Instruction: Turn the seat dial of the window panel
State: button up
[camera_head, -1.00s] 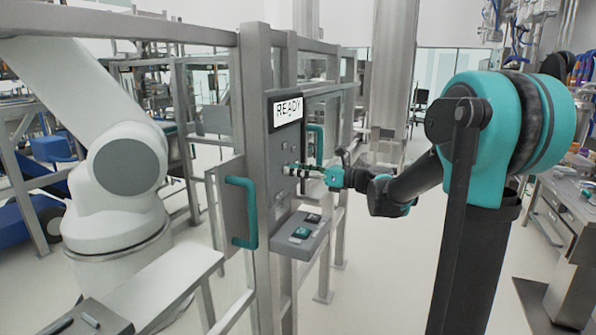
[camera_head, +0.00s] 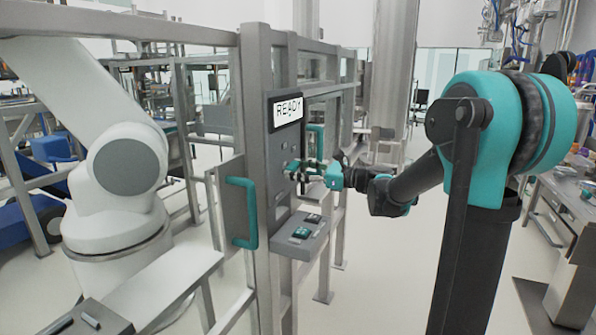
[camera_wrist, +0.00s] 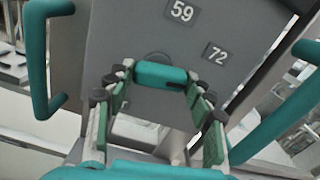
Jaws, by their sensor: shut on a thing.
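The window panel (camera_head: 281,149) is a grey upright plate with a display (camera_head: 287,109) reading "READY". In the wrist view, the seat dial (camera_wrist: 160,74) is a teal bar-shaped knob with a black mark near its right end. Number plates "59" (camera_wrist: 181,10) and "72" (camera_wrist: 216,54) sit above and to the right of it. My gripper (camera_wrist: 160,79) is shut on the dial, with one fingertip at each end. In the head view my gripper (camera_head: 297,170) reaches the panel from the right and covers the dial.
A shelf with buttons (camera_head: 301,236) juts out below the dial. A teal door handle (camera_head: 243,212) is left of the panel, and another teal handle (camera_head: 316,146) stands behind it. A white robot arm (camera_head: 118,190) stands at the left. Floor right of the panel is clear.

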jog(key=n, duration=0.4)
jog(key=shift+r+n, duration=0.1)
jog(key=shift+n, duration=0.2)
jog(key=n, duration=0.3)
jog(key=shift+s+n, duration=0.1)
jog(key=shift+n, duration=0.2)
jog(key=n, duration=0.3)
jog(key=shift+n, duration=0.3)
jog(key=shift+s+a+n, duration=0.1)
jog(key=shift+n, duration=1.8)
jog(key=o, duration=1.2)
jog(key=shift+c, duration=0.2)
jog(key=shift+r, duration=0.1)
jog(key=v, duration=1.2)
